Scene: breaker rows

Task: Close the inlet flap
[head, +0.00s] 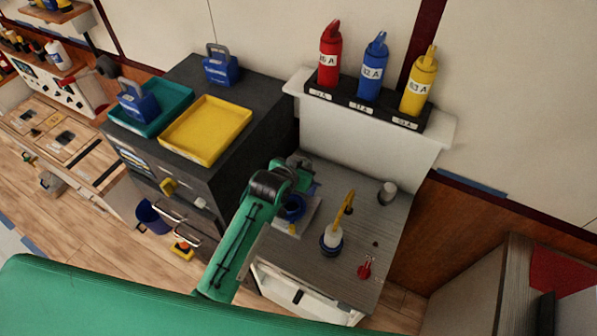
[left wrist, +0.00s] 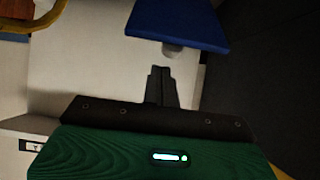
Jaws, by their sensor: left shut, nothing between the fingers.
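A blue flat panel (left wrist: 178,22), which looks like the inlet flap, is raised just beyond my left gripper (left wrist: 160,72) in the left wrist view. A small grey rounded part shows under its lower edge. The gripper's dark fingers are together and empty, pointing toward the panel with a small gap seen between them. In the head view, my left arm reaches over a light unit with a blue round opening (head: 292,208) on the grey worktop. The wrist covers part of this unit, and the fingertips and most of the flap are hidden there. My right gripper is not in view.
A dark cabinet with a yellow tray (head: 207,130) stands left. Red, blue and yellow bottles line the shelf behind.

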